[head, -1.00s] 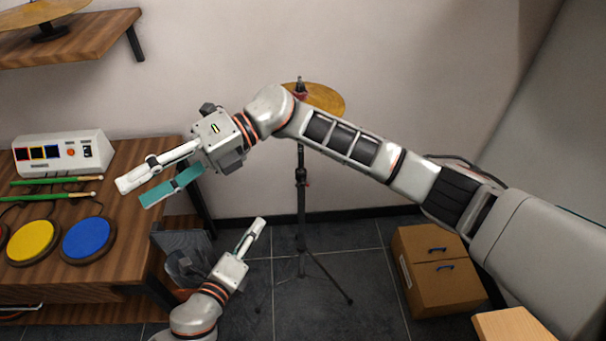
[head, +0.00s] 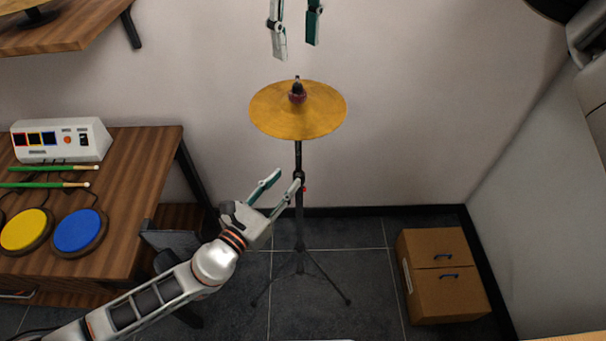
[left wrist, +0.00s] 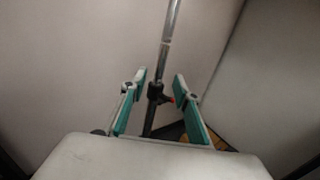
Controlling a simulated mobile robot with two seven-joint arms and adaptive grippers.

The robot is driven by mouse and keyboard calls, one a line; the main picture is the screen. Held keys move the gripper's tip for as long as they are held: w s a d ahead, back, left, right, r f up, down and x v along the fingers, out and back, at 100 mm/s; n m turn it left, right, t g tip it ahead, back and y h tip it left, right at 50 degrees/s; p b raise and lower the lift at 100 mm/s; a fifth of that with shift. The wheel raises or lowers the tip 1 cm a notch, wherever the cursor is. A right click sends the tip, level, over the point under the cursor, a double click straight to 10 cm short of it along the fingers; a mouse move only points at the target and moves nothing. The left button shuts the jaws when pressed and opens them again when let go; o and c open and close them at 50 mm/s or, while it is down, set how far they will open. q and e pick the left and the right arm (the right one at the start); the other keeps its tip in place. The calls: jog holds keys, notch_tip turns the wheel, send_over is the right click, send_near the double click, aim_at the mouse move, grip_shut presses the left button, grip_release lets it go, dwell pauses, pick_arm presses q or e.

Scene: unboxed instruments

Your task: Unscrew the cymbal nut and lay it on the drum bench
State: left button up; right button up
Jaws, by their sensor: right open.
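The gold cymbal (head: 275,118) lies on a black stand (head: 299,160), with a small dark, reddish piece, apparently the nut (head: 297,91), on the rod at its centre. My right gripper (head: 296,50) is open and empty, pointing down above the cymbal, apart from the nut. My left gripper (head: 287,179) is open beside the stand's pole, below the cymbal. In the left wrist view the pole (left wrist: 171,25) appears between the open fingers (left wrist: 159,76); I cannot tell whether they touch it. The wooden drum bench (head: 150,165) is at the left.
On the bench are a blue pad (head: 79,231), a yellow pad (head: 25,231), green drumsticks (head: 45,185) and a white control box (head: 62,140). Its right-hand back area is clear. A cardboard box (head: 440,275) stands on the floor right of the stand. A shelf (head: 90,28) is at upper left.

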aim_at(297, 168)
pick_arm(q)
jog(key=x, duration=0.7)
jog(key=shift+w, duration=0.15)
grip_shut()
